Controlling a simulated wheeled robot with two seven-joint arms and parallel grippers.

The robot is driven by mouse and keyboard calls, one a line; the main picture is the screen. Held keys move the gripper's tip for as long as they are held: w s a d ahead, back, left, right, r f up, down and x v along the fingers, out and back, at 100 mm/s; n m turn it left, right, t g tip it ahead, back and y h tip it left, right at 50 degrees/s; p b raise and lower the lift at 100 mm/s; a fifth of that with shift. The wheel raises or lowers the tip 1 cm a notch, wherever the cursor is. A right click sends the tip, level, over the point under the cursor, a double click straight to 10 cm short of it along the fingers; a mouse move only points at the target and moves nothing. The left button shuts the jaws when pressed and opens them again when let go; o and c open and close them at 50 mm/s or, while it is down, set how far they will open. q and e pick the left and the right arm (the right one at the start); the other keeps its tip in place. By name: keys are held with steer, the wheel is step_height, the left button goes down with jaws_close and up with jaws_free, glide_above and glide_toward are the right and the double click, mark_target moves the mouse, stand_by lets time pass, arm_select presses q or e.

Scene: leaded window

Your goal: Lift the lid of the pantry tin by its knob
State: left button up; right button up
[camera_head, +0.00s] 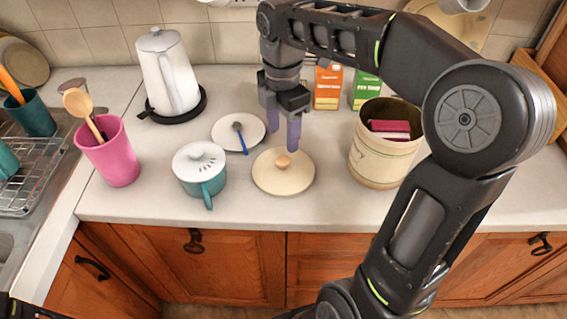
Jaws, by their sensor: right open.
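The pantry tin (372,162) is a cream-coloured round can standing open at the right of the counter, with dark red packets (391,127) inside. Its lid (298,183) appears to be the flat cream disc lying on the counter left of the tin. A light wooden knob (283,162) stands at the lid's middle. My right gripper (283,140) points down just above and behind the knob, its two purplish fingers apart with nothing between them. Whether a fingertip touches the lid is hard to tell.
A white kettle (168,75), a pink utensil cup (112,160) and two cartons (327,86) stand around. The counter's front edge is clear.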

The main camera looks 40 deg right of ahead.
mark_target(284, 159)
steer(key=shift+s+a+r, duration=0.1)
steer(key=shift+f, duration=1.35)
steer(key=shift+f, duration=0.15)
steer(key=f+p, duration=0.1)
steer(key=f, duration=0.4)
steer(key=shift+d, duration=0.2)
steer(key=shift+c, duration=0.5)
jaws_close()
